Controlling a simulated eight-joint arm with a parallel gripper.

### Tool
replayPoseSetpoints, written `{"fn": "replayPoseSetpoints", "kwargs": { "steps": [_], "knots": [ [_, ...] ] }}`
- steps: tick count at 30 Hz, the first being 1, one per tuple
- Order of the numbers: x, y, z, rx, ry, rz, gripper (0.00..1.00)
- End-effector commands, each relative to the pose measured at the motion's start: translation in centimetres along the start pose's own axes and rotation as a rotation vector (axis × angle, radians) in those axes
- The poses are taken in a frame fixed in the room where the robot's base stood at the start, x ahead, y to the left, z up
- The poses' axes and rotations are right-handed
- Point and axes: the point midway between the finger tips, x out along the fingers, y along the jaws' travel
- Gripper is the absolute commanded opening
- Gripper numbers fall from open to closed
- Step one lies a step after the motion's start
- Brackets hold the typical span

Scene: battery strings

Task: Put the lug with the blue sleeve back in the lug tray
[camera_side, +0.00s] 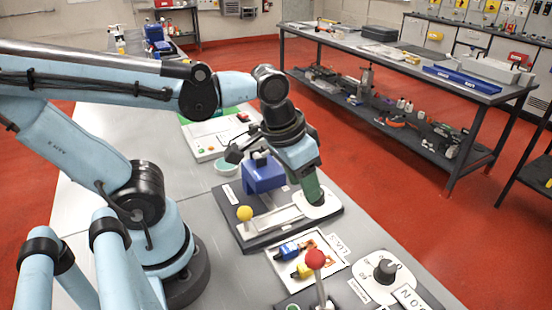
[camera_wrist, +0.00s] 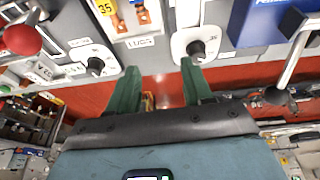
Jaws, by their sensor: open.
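The lug with the blue sleeve (camera_side: 289,251) lies on the white lug tray (camera_side: 330,277) in the side view, its copper end to the right. A lug with a yellow sleeve (camera_side: 301,270) lies just in front of it. Both also show at the top of the wrist view, the blue-sleeved lug (camera_wrist: 141,4) cut by the frame edge, beside the yellow-sleeved one (camera_wrist: 117,22). My gripper (camera_side: 316,203) is behind the tray, by a white dial plate. In the wrist view my gripper (camera_wrist: 160,80) has its green fingers apart with nothing between them.
A red-knobbed lever (camera_side: 315,260) stands in front of the tray. A dial (camera_side: 385,270) is to its right. Bare grey bench (camera_side: 222,262) is left of the tray.

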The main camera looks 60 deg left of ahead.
Motion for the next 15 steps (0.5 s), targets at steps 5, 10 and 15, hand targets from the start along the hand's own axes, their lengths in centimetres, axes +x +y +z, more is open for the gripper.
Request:
{"fn": "replayPoseSetpoints", "kwargs": {
  "steps": [5,10,15],
  "knots": [
    [0.1,-2.7,-1.8,0.004,0.232,-0.024,0.5],
    [-0.1,-3.5,-2.5,0.013,0.311,-0.039,0.5],
    [-0.1,-3.4,-2.6,0.014,0.311,-0.039,0.5]
  ]
}}
